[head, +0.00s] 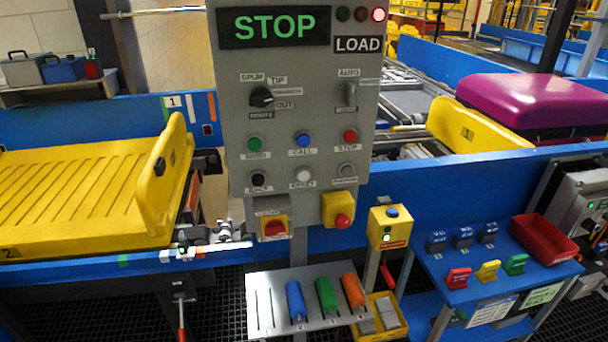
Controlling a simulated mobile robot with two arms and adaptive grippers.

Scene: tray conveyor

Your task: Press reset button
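The reset button (303,175) is a round white button low on the grey control panel (235,120). The label under it reads RESET. A black button (259,179) is to its left and a grey button or key switch (346,171) to its right. Above are a green button (254,143), a blue button (303,140) and a red button (350,136). The display (275,26) shows STOP in green. Nothing covers the reset button. Neither of my grippers is in view.
A red switch (275,228) and a red emergency button (342,220) on yellow housings sit under the panel. A sloping metal rack (265,300) with coloured cylinders stands below. A yellow tray (80,190) lies left; a blue table (500,275) stands right. The panel's front is clear.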

